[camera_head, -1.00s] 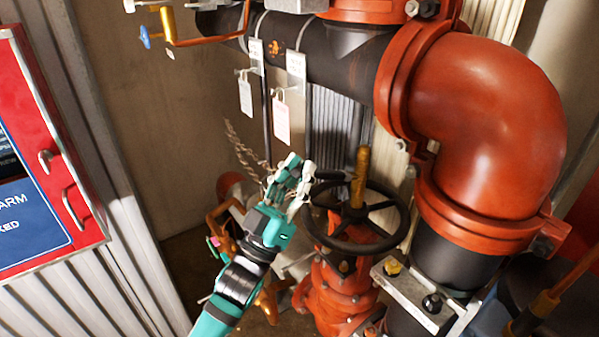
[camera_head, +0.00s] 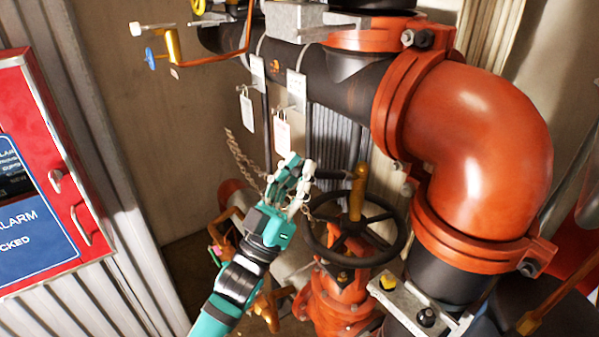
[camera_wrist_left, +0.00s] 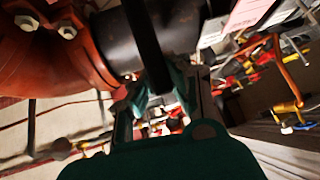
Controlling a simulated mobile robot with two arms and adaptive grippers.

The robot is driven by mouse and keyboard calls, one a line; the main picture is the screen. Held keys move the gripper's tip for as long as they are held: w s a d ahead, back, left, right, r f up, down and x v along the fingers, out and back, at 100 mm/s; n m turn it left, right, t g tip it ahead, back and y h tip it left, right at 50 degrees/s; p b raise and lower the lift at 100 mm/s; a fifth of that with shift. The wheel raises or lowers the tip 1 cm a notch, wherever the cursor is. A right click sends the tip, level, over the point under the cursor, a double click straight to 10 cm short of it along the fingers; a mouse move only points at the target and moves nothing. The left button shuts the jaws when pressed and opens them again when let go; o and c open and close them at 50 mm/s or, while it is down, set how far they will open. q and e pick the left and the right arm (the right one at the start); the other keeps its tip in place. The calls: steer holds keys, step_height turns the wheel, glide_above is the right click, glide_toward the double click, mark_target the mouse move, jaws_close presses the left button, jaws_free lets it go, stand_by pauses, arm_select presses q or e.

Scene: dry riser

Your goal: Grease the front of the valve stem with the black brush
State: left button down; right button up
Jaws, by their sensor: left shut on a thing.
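The valve stem (camera_head: 358,192) is a brass-coloured upright rod rising from the middle of a black handwheel (camera_head: 318,243) on an orange-red valve (camera_head: 335,300). My left gripper (camera_head: 300,182), teal and grey, is just left of the stem, near the wheel's upper left rim. It is shut on a dark, slim thing, which I take for the black brush; its black shaft (camera_wrist_left: 147,45) runs between the fingers in the left wrist view. The bristles cannot be made out, nor whether they touch the stem. My right gripper is not in view.
A large red pipe elbow (camera_head: 480,140) stands right of the valve. A black pipe (camera_head: 335,75) with hanging tags (camera_head: 282,137) crosses above. A chain (camera_head: 240,160) hangs left of my gripper. A red alarm cabinet (camera_head: 75,185) is at the left.

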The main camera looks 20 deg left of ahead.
arm_select(q)
steer(key=shift+r, duration=0.45)
steer(key=shift+f, duration=0.1)
steer(key=shift+f+b, duration=0.95)
steer(key=shift+f, duration=0.4)
steer(key=shift+f+b, duration=1)
steer(key=shift+f, duration=0.35)
steer(key=shift+f+b, duration=1)
steer(key=shift+f, duration=0.45)
